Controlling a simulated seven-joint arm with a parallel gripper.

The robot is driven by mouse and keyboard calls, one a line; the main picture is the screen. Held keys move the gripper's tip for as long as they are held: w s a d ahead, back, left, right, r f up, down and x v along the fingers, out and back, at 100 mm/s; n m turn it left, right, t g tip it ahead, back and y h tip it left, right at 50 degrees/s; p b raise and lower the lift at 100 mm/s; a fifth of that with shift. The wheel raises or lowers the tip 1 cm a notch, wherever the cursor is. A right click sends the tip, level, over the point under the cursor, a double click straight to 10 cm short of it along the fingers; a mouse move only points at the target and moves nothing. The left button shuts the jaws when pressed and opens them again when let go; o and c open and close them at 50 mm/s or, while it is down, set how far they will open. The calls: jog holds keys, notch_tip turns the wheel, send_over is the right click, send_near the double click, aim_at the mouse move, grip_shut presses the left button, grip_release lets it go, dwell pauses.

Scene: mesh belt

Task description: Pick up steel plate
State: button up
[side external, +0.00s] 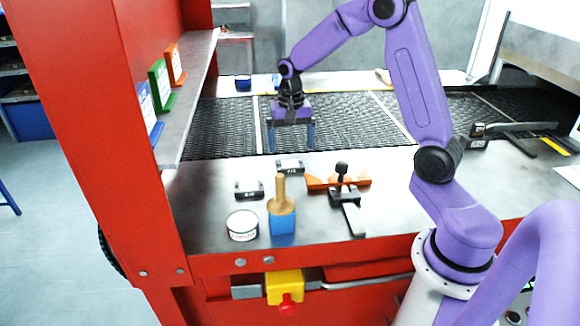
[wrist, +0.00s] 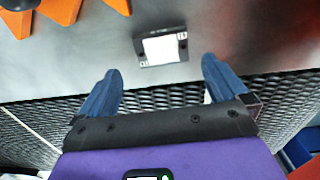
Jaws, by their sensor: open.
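A small flat dark piece with a bright middle (wrist: 162,48) lies on the steel worktop in the wrist view, ahead of my fingertips and between their lines. It appears to be the piece at the belt-side edge of the worktop (side external: 290,167) in the side view. A similar small piece (side external: 249,190) lies nearer the red frame. I cannot tell for sure which is the steel plate. My gripper (side external: 291,147) is open and empty, fingers pointing down, above the mesh belt near the worktop edge. Its two blue fingers also show in the wrist view (wrist: 161,67), apart from the piece.
The black mesh belt (side external: 220,128) runs behind the worktop (side external: 200,220). Near the pieces are a round tin (side external: 242,226), a blue block with a wooden handle (side external: 283,220), and a black clamp-like tool (side external: 348,205) by orange pieces (side external: 316,183). A red frame (side external: 75,100) stands left.

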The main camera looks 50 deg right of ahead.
aim_at(290, 164)
jog(key=shift+a+f, duration=0.15)
jog(key=shift+f, duration=2.8)
jog(key=c, duration=1.3)
jog(key=shift+r, duration=0.1)
